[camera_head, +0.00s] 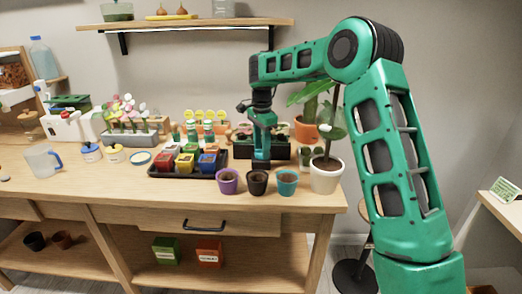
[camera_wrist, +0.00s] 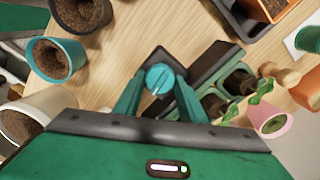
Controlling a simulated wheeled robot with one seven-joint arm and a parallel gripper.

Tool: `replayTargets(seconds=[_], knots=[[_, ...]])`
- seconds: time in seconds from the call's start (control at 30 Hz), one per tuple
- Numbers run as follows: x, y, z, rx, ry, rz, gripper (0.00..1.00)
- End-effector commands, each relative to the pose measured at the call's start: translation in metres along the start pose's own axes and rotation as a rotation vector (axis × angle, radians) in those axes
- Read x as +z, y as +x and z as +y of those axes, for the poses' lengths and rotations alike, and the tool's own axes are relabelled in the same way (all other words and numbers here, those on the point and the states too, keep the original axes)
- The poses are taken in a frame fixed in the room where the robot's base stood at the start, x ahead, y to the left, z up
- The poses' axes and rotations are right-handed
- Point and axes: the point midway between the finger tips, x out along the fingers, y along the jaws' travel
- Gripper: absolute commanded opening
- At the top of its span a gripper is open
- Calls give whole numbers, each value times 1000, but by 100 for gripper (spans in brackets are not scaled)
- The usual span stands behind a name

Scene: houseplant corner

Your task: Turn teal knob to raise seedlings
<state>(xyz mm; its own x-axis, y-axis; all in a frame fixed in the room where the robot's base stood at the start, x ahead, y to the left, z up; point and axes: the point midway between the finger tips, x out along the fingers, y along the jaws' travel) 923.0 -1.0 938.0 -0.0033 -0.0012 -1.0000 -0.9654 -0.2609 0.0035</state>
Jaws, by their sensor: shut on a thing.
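The teal knob (camera_wrist: 160,79) is a round cap with a pale line across its top, on a small dark base at the end of a dark planter box (camera_wrist: 212,62). My gripper (camera_wrist: 159,88) is shut on the knob, one teal finger at each side. In the head view my gripper (camera_head: 261,161) points straight down in front of the dark box (camera_head: 240,150), and the knob is hidden by the fingers. Green seedlings (camera_wrist: 263,90) show beside the box in the wrist view. I cannot tell how high they stand.
Purple (camera_head: 228,182), dark (camera_head: 257,183) and teal (camera_head: 287,183) pots stand near the table's front edge. A white potted plant (camera_head: 326,178) is close on the right. A black tray of coloured pots (camera_head: 159,172) lies left. A shelf (camera_head: 200,24) hangs above.

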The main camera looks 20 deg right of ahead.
Motion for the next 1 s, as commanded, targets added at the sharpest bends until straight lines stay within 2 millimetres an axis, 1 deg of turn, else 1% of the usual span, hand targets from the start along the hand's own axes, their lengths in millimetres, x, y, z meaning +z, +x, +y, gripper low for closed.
replayTargets(seconds=[0.03,0.3,0.7,0.73,0.77,0.8,1.0], knots=[[3,-2,-3,-8,10,-1,15],[3,-2,-3,-10,58,-2,15],[4,-3,-4,-12,61,-2,15],[4,-3,-4,-13,61,-2,44],[4,-3,-4,-12,61,-2,51],[4,-3,-4,-12,61,-2,56],[2,-3,-4,-13,62,0,56]])
